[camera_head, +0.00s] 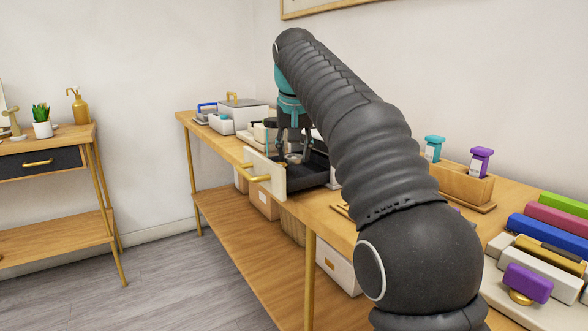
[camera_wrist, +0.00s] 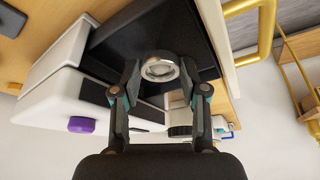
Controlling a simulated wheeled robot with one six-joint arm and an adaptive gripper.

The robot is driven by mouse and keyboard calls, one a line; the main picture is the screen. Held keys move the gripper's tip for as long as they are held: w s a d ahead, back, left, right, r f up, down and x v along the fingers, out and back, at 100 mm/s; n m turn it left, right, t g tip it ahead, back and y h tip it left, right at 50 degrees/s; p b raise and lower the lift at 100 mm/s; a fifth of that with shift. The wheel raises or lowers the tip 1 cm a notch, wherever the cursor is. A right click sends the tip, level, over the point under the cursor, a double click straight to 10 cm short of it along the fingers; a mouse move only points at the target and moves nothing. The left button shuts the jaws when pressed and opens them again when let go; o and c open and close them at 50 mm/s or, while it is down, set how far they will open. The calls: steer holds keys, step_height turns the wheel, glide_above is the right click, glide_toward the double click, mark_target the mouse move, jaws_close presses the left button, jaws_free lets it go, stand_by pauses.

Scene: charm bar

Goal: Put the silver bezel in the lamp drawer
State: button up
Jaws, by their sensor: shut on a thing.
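The silver bezel (camera_wrist: 159,68) is a small shiny ring. My gripper (camera_wrist: 160,78) is shut on it, with a fingertip at each side. In the head view my gripper (camera_head: 293,150) points down and holds the bezel (camera_head: 293,159) over the open drawer. The drawer has a dark inside (camera_head: 308,174), a cream front (camera_head: 277,180) and a gold handle (camera_head: 256,172). It is pulled out toward the aisle. In the wrist view the dark drawer inside (camera_wrist: 120,45) lies behind the bezel. I cannot tell the exact height above the drawer floor.
The drawer sits on a wooden bench (camera_head: 325,214). Grey and white boxes (camera_head: 243,112) stand at its far end. A wooden holder (camera_head: 462,184) with teal and purple-topped items and several coloured blocks (camera_head: 548,240) are at the right. A side table (camera_head: 70,135) stands left, across open floor.

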mark_target(295, 164)
steer(key=shift+f+b, duration=0.75)
steer(key=shift+f, duration=1.2)
steer(key=shift+f, duration=0.1)
steer(key=o, duration=0.9)
steer(key=shift+c, duration=0.2)
steer(key=shift+r, duration=0.2)
steer(key=p+v, duration=0.2)
steer(key=v, duration=1)
steer(key=shift+s, duration=0.1)
